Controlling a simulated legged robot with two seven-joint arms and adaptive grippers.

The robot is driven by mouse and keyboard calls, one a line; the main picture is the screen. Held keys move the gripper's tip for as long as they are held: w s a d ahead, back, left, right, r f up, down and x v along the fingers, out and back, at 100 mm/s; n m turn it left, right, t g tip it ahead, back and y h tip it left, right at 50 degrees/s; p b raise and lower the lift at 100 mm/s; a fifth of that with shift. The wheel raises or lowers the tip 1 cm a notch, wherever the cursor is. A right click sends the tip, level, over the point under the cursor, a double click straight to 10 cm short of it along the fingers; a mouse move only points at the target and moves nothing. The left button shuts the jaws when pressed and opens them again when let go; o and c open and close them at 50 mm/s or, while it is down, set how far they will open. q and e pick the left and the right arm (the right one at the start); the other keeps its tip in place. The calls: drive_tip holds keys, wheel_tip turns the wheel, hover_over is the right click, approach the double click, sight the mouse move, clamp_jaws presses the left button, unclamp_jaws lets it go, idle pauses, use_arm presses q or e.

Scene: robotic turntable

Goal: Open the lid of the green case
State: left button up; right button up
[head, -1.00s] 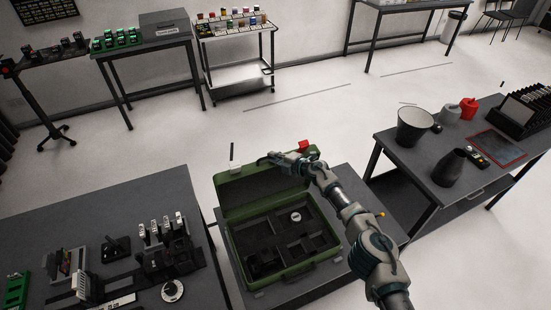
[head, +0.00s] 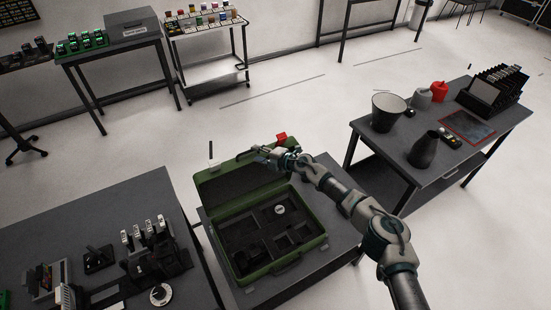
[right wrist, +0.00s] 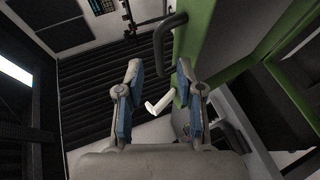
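The green case (head: 282,263) stands on a small grey table in the head view. Its lid (head: 207,181) is raised at the back, so the dark interior with its compartments shows. A small round white-faced item (head: 279,209) lies in one compartment. My right gripper (head: 255,152) is at the lid's upper edge; whether it touches there I cannot tell. In the right wrist view, my right gripper's fingers (right wrist: 159,68) are apart with a gap between them. Green case parts (right wrist: 195,45) and a dark handle (right wrist: 166,32) show just beyond the fingertips. My left gripper is not in view.
A dark table (head: 150,205) with devices stands at left. A table at right holds a wide cup (head: 388,112), a dark vase (head: 424,150) and a red can (head: 438,91). A red object (head: 281,136) shows behind the lid. Open floor lies behind the case.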

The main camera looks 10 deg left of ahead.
drive_tip(key=v, duration=0.8)
drive_tip(key=shift+s+d, duration=0.2)
drive_tip(key=shift+d, duration=0.15)
drive_tip(key=shift+a+r, duration=0.1)
drive_tip(key=shift+a, duration=0.05)
